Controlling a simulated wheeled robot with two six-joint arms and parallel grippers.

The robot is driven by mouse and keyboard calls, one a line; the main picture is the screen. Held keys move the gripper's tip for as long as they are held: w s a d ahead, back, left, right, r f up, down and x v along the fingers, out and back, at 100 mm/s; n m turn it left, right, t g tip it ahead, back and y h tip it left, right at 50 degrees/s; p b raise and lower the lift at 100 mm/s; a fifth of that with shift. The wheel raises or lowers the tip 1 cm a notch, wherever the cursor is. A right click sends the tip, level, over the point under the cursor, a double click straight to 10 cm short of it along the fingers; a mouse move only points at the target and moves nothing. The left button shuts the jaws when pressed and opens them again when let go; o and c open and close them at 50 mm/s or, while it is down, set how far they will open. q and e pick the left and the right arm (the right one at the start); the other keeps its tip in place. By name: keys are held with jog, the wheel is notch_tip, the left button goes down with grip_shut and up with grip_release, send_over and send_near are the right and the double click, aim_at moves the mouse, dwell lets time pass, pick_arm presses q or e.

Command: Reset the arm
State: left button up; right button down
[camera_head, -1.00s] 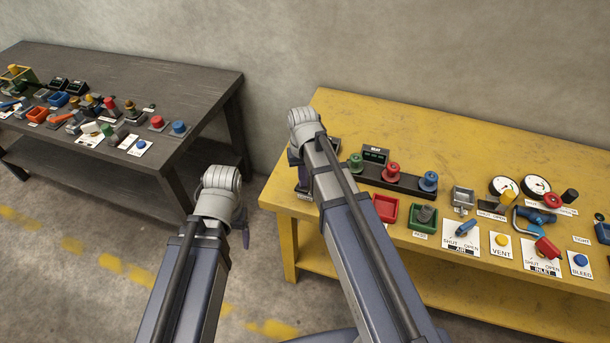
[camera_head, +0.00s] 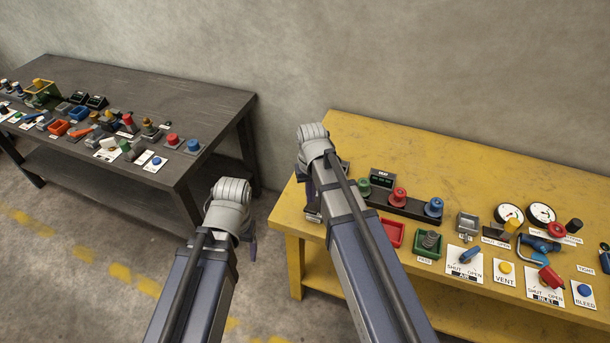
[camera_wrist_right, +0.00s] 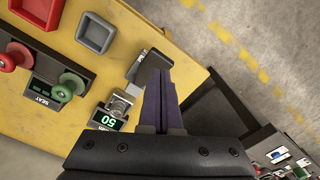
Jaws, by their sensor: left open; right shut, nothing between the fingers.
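My right arm reaches over the left end of the yellow table. Its gripper (camera_wrist_right: 160,98) shows in the right wrist view with its two purple fingers together and nothing between them. The fingers are above the table's edge, beside a small device with a green "50" display (camera_wrist_right: 109,120). In the head view the right gripper is mostly hidden behind its wrist. My left gripper (camera_head: 252,247) hangs below its grey wrist, over the floor between the two tables. Only a finger part of it shows there; it is open and I see nothing in it.
The yellow table (camera_head: 425,150) carries a spool rack (camera_head: 408,205), a red tray (camera_head: 391,234), a green tray (camera_head: 427,245), gauges (camera_head: 540,214) and labelled valves. A dark table (camera_head: 190,98) with several small objects stands at the left.

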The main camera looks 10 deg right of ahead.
jog(key=s+a+n+h, duration=0.1)
jog(key=s+a+n, duration=0.3)
jog(key=s+a, duration=0.6)
jog(key=s, duration=0.4)
jog(key=shift+w, duration=0.1)
